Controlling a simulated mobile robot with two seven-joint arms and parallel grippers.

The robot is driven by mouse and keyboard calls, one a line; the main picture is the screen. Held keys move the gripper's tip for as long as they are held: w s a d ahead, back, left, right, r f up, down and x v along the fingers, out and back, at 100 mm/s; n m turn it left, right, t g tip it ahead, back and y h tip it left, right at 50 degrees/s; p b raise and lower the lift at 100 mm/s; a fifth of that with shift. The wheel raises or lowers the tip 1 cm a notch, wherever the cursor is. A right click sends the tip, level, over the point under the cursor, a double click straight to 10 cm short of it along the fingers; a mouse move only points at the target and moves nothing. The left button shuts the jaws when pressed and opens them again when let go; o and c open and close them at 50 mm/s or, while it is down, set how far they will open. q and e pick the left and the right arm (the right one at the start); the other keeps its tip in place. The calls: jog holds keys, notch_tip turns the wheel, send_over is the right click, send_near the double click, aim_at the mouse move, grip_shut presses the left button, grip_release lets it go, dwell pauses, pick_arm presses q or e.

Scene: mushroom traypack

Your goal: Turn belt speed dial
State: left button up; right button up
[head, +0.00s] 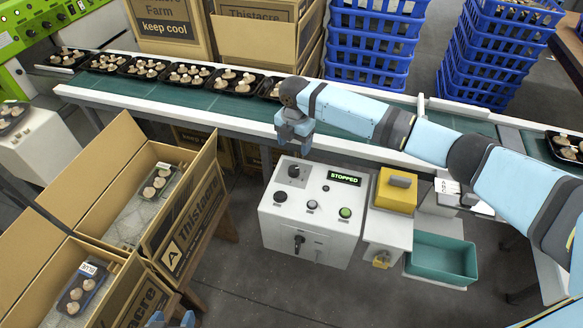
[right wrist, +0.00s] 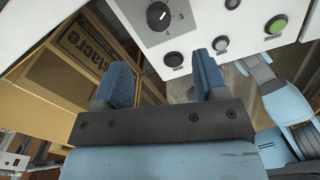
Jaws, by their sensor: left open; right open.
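The belt speed dial (head: 294,171) is a dark round knob on the upper left of the white control box (head: 285,245). In the right wrist view the dial (right wrist: 159,16) shows a white pointer mark, with the numbers 3 and 4 beside it. My right gripper (head: 293,140) is over the belt's near edge, just behind the control box. Its open, empty fingers (right wrist: 164,80) point toward the box and are apart from the dial. My left gripper (head: 172,319) shows only its fingertips at the bottom edge. They are spread and nothing is visible between them.
The box display (head: 344,178) reads STOPPED, and a green button (head: 345,212) sits below it. Mushroom trays stand on the green belt (head: 225,105). Open cartons (head: 195,210) are at the left. A yellow block (head: 397,190) and teal bin (head: 441,257) are right of the box.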

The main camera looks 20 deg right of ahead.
aim_at(294, 168)
notch_tip(294, 168, down, 11)
jog(key=shift+b, duration=0.55)
jog(key=c, duration=0.9)
